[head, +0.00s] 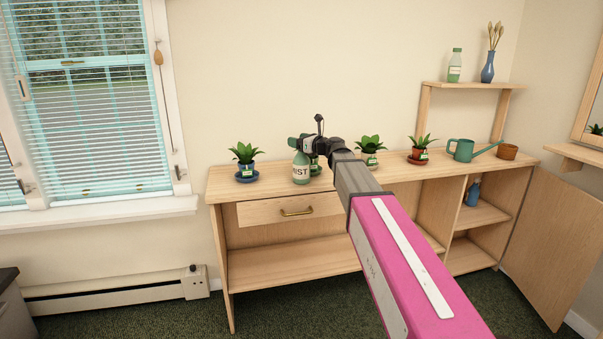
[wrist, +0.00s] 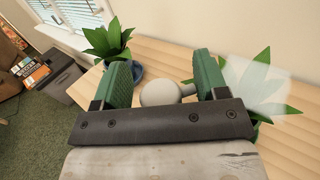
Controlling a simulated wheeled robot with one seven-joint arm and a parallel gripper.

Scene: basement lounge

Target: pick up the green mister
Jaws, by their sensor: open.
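The green mister (head: 301,172), with a pale label reading "MIST", stands upright on the wooden cabinet top, left of its middle. My gripper (head: 298,144) is at the mister's top in the head view, and the arm reaches in from the lower right. In the wrist view my gripper (wrist: 166,78) is open, with a green finger on each side. The mister's pale rounded top and nozzle (wrist: 162,93) show between the fingers, with a gap visible on the left. The gripper's base hides the mister's lower part there. I cannot tell whether either finger touches it.
A plant in a blue pot (head: 246,172) stands left of the mister, and another plant (head: 370,150) stands to the right. Further right are a terracotta-potted plant (head: 418,153) and a watering can (head: 463,150). A green bottle (head: 454,66) stands on the raised shelf. A cabinet door (head: 550,245) hangs open.

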